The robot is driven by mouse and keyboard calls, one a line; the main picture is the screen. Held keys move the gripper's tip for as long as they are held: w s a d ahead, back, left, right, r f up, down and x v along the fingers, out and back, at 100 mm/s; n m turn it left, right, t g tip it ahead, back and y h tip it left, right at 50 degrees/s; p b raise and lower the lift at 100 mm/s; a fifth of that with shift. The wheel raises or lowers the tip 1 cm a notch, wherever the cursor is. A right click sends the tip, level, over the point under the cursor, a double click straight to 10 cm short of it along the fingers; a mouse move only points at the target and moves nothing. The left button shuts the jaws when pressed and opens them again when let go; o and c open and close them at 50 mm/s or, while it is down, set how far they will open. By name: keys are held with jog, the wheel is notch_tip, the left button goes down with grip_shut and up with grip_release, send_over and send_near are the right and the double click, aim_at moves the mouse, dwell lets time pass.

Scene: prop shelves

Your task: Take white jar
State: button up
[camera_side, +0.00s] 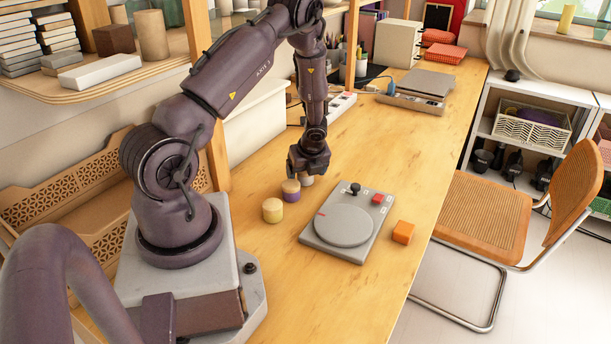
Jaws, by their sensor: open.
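A white jar (307,181) stands on the wooden table, mostly hidden under my gripper (308,172). Only its lower part shows. My gripper points down, directly above or around the jar; I cannot tell whether the fingers touch it. The gripper is open, and its fingertips are hard to make out. A purple jar (291,194) with a pale lid stands just in front and to the left of the white jar. A yellow jar (272,213) with a pale lid stands further to the front left.
A grey turntable device (343,228) with a black knob lies right of the jars. An orange block (403,232) sits beside it near the table's right edge. A white power strip (342,103) and a grey scale-like device (412,103) lie farther back.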

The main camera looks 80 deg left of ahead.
jog(key=shift+a+f, duration=0.15)
jog(key=shift+f, duration=0.25)
jog(key=shift+c, duration=0.2)
jog(key=c, duration=1)
jog(key=shift+r, duration=0.2)
